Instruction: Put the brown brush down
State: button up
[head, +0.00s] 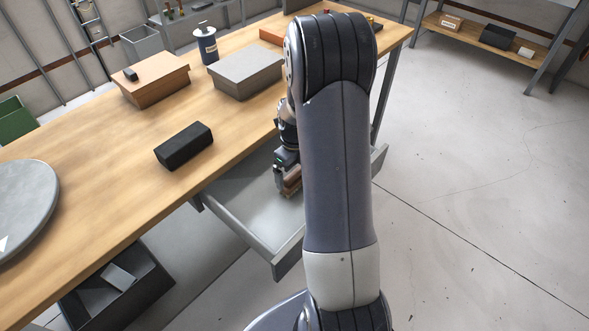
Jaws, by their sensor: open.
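My gripper (284,182) hangs low over the open grey drawer (236,196) under the table's front edge, partly hidden behind my arm. A small brown piece, apparently the brown brush (292,183), shows at the fingertips, inside the drawer's outline. The jaws are open, with the brush between or right beside them. I cannot tell whether it touches the drawer floor. My arm hides the right part of the drawer.
A black block (184,146) lies on the wooden table (110,165) near the drawer. A brown box (152,82), a grey box (246,72) and a blue canister (208,46) stand farther back. A round grey disc (22,208) lies at left. The drawer's visible left part is empty.

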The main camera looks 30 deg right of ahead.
aim_at(295, 171)
notch_tip(295, 171, up, 12)
jog(key=p, duration=0.1)
jog(key=shift+r, duration=0.15)
dwell(0.4)
